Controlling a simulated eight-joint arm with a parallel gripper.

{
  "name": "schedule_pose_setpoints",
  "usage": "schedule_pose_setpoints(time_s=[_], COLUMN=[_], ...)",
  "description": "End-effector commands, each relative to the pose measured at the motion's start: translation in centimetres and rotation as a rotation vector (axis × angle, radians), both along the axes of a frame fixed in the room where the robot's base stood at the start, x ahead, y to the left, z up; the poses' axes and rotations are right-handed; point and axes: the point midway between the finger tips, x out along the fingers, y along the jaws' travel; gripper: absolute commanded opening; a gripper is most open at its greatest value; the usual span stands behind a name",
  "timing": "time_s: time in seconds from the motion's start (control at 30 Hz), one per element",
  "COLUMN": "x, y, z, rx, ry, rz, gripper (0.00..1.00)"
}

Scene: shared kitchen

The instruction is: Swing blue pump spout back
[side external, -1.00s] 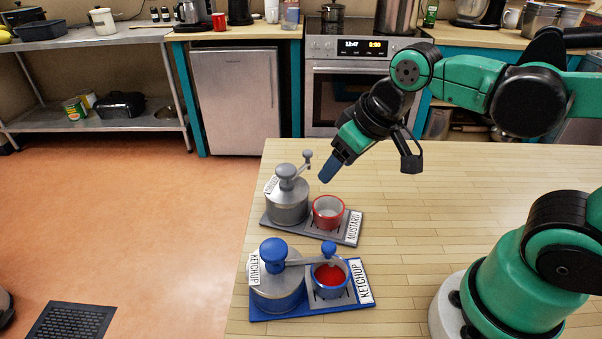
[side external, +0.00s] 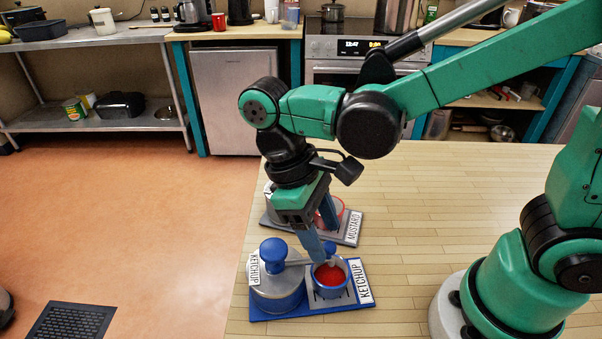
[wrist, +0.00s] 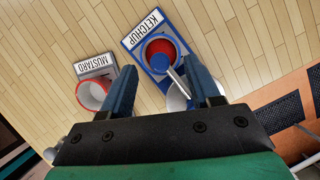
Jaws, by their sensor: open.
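The blue pump (side external: 273,252) stands on a blue base labelled KETCHUP. Its spout (wrist: 177,78) points over the blue cup (side external: 329,281), which holds red sauce. My gripper (side external: 324,240) is open, pointing down just above the spout, with one finger in front of part of it. In the wrist view the spout shows between the fingers (wrist: 158,63), nearer the right finger; whether they touch is unclear. The pump body is mostly hidden behind the right finger there.
The grey mustard pump (side external: 273,205) stands just behind, largely hidden by my gripper, with a red cup (wrist: 92,94) on its grey base (side external: 345,238). The table (side external: 460,220) to the right is clear. The table's left edge is close to both pumps.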

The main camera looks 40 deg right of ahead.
Motion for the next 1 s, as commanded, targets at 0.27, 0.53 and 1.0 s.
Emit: schedule_pose_setpoints(time_s=[0.27, 0.53, 1.0], x=[-0.45, -0.43, -0.42], y=[-0.21, -0.2, -0.2], z=[-1.05, -1.04, -1.02], rx=[0.0, 0.0, 0.0], ry=[-0.001, -0.001, -0.001], rz=[0.0, -0.001, -0.001], gripper=[0.56, 0.25, 0.0])
